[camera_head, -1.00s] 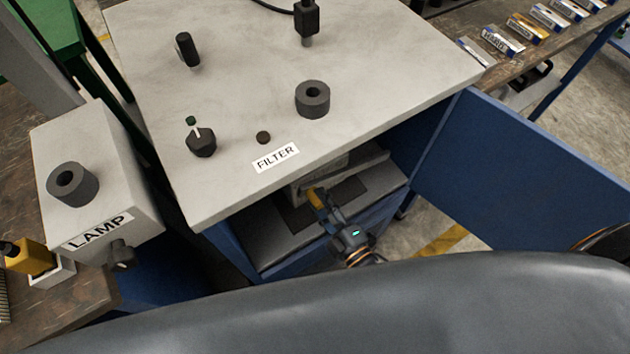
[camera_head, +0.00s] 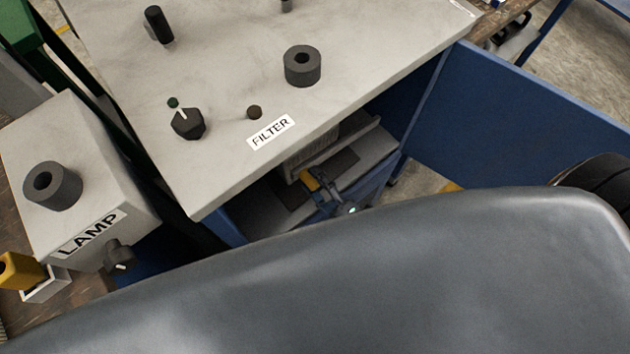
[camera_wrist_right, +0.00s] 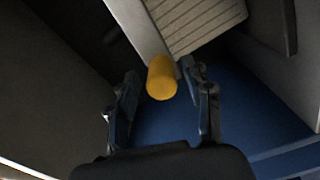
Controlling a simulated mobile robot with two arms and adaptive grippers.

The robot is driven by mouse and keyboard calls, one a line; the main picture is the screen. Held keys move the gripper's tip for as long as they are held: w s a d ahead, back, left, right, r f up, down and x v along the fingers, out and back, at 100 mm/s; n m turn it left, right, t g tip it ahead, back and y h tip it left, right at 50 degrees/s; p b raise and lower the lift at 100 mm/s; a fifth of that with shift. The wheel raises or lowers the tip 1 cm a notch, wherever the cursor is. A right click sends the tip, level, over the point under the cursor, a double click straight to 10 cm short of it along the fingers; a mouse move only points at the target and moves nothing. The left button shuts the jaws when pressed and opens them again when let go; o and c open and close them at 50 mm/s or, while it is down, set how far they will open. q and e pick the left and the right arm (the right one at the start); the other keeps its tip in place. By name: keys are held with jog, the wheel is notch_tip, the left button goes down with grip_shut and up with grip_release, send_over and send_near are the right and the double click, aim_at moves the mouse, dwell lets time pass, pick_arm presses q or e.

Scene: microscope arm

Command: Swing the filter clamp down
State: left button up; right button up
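The filter clamp's yellow handle (camera_head: 310,182) shows inside the blue cabinet, below the worktop label FILTER (camera_head: 271,132). In the right wrist view the yellow handle (camera_wrist_right: 161,80) sticks out from a pale bar (camera_wrist_right: 138,28) beside a ribbed pale block (camera_wrist_right: 198,20). My right gripper (camera_head: 322,193) is at the handle, partly hidden by my own grey body. In the right wrist view its two fingers (camera_wrist_right: 162,85) are spread on either side of the handle, with a gap visible on the left. I cannot tell if the right finger touches it. My left gripper is not in view.
The pale worktop (camera_head: 230,60) overhangs the cabinet opening. A blue door panel (camera_head: 530,110) stands open at the right. At the left are a LAMP box (camera_head: 110,180) with a dark knob (camera_head: 119,257) and a yellow block (camera_head: 18,270) in a white holder.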

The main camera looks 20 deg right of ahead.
jog(key=shift+s+d, duration=0.1)
jog(key=shift+s, duration=0.15)
jog(key=v, duration=1.1)
jog(key=shift+s, duration=0.25)
